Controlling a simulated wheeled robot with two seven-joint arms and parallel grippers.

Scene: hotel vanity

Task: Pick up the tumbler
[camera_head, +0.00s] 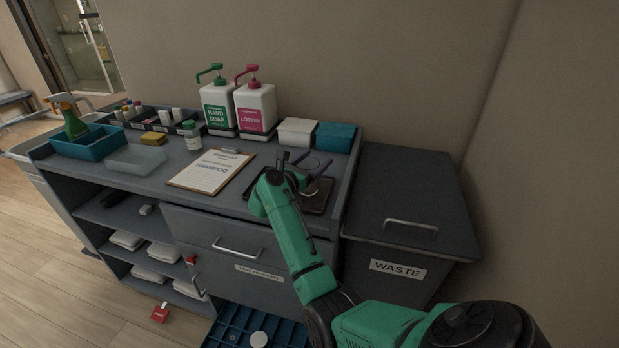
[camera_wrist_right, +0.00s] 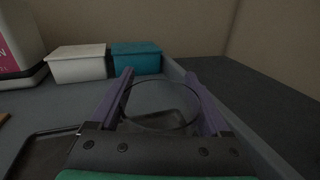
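The tumbler is a clear, see-through glass whose round rim (camera_wrist_right: 160,129) shows between my right fingers in the right wrist view. My right gripper (camera_wrist_right: 160,75) has its two purple fingers wide apart, one on each side of the glass. The rim lies very close to both fingers; I cannot tell whether they touch it. In the head view my right gripper (camera_head: 304,164) is over the dark tray (camera_head: 318,203) at the right end of the counter, and the glass is hard to make out there. My left gripper is not in view.
A white box (camera_head: 297,132) and a teal box (camera_head: 335,137) stand behind the gripper. A clipboard (camera_head: 211,170), soap bottle (camera_head: 217,106) and lotion bottle (camera_head: 255,107) are to the left. A waste bin (camera_head: 405,200) adjoins the right end.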

